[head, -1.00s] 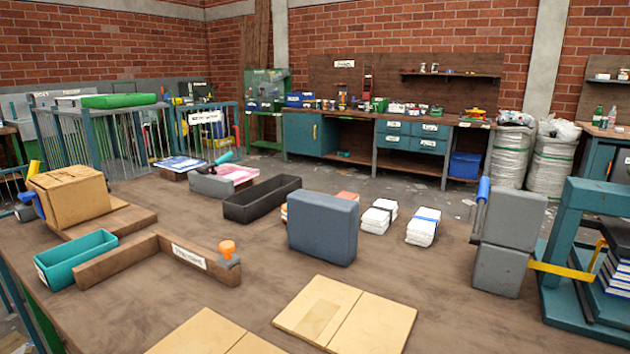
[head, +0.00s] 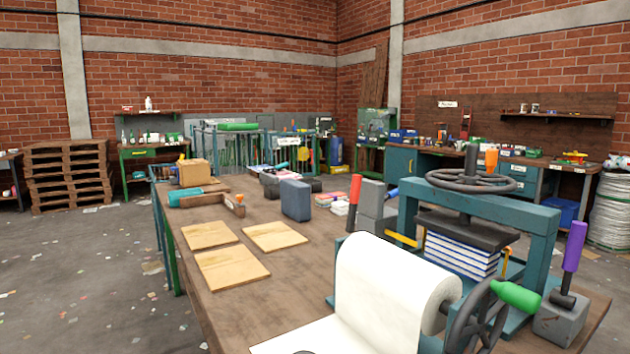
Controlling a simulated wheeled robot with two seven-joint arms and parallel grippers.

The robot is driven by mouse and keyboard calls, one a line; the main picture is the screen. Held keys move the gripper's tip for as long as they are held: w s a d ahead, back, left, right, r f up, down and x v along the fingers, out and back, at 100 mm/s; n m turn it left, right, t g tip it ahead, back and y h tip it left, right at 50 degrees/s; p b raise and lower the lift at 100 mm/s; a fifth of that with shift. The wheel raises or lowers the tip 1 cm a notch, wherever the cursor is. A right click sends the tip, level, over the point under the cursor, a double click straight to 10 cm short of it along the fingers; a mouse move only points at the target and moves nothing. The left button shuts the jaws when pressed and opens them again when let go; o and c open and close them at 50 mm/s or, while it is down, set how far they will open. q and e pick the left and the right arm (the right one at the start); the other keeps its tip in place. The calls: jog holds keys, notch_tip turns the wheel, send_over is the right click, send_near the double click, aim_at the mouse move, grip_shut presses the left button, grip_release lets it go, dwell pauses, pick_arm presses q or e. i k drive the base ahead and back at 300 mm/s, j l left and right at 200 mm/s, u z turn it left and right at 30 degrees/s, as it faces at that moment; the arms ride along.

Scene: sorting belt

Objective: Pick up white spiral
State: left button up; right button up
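No object that I can clearly name as a white spiral shows in the head view. The largest white thing is a thick roll of white paper (head: 385,290) on the near part of the workbench, with a loose sheet (head: 305,338) running off it toward the bottom edge. Neither of my grippers is in view.
The wooden workbench (head: 225,300) fills the middle. A teal press (head: 535,255) with a black handwheel (head: 470,182) holds blue-white books. Floor (head: 70,290) is open at left.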

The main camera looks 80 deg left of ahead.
aim_at(282, 175)
jog(key=i+l+u, duration=0.15)
jog(key=i+l, duration=0.2)
jog(key=i+l+u, duration=0.1)
jog(key=i+l, duration=0.2)
jog(key=l, duration=0.3)
jog(key=i+j+u, duration=0.25)
jog(key=i+u, duration=0.15)
jog(key=i, duration=0.2)
jog(key=i+j+u, duration=0.1)
jog(key=i+u, duration=0.3)
jog(key=i, duration=0.2)
jog(key=i+l+u, duration=0.15)
jog(key=i+u, duration=0.25)
jog(key=i, duration=0.2)
jog(key=i+l+u, duration=0.3)
jog(key=i+u, duration=0.15)
jog(key=i, duration=0.15)
jog(key=i+l+u, duration=0.4)
jog(key=i+l, duration=0.15)
jog(key=i+l+u, duration=0.4)
jog(key=l, duration=0.25)
jog(key=i, duration=0.05)
